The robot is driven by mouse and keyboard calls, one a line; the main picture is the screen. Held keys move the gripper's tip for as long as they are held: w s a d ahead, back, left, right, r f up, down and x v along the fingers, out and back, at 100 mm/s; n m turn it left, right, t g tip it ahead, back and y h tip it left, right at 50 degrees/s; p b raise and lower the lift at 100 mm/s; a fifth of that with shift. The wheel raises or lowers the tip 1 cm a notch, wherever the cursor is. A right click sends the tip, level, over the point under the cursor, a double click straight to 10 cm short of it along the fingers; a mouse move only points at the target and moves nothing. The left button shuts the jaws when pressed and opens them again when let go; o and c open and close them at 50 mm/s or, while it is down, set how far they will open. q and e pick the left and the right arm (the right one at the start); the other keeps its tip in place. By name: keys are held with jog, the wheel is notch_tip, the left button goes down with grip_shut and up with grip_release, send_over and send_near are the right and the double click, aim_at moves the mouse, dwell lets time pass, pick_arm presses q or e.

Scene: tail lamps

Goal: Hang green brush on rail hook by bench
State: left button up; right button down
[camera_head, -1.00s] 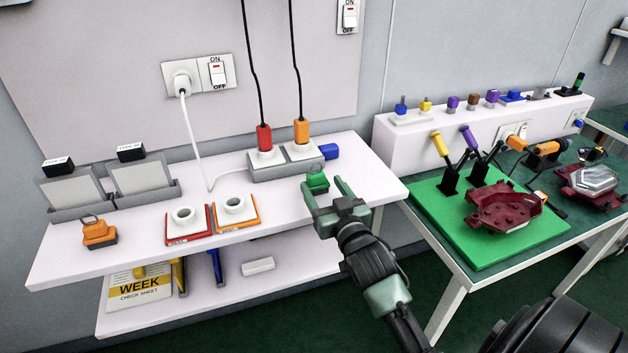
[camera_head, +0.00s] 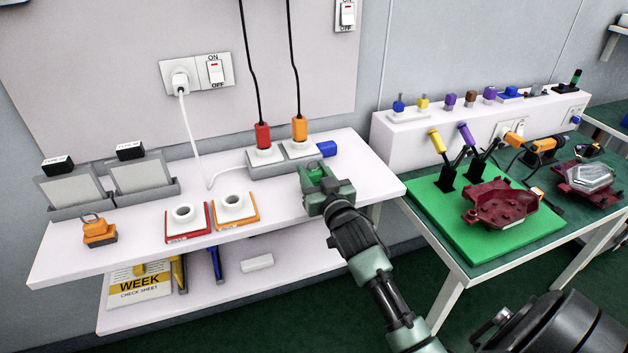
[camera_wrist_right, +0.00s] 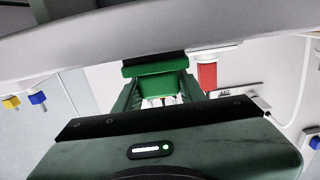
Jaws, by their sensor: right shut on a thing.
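The green brush (camera_head: 316,171) is at the right end of the white bench top (camera_head: 352,152), near the grey power strip. My right gripper (camera_head: 327,184) is shut on it and hides part of it. In the right wrist view, the brush (camera_wrist_right: 155,86) shows as a green block between the fingers, with a dark edge above it. I cannot tell whether the brush touches the bench. I cannot make out the rail hook. My left gripper is not in view.
Red (camera_head: 263,135) and orange (camera_head: 299,130) plugs with hanging cords stand behind the gripper. A blue block (camera_head: 327,149) sits beside the strip. Two cup holders (camera_head: 186,219) are to the left. A second table with a green mat (camera_head: 452,213) stands at right, beyond a gap.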

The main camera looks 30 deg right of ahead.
aim_at(313, 169)
notch_tip(313, 169, up, 20)
jog(key=p, duration=0.1)
jog(key=shift+p, duration=0.4)
dwell(0.5)
jog(key=c, duration=1.6)
grip_release()
grip_shut()
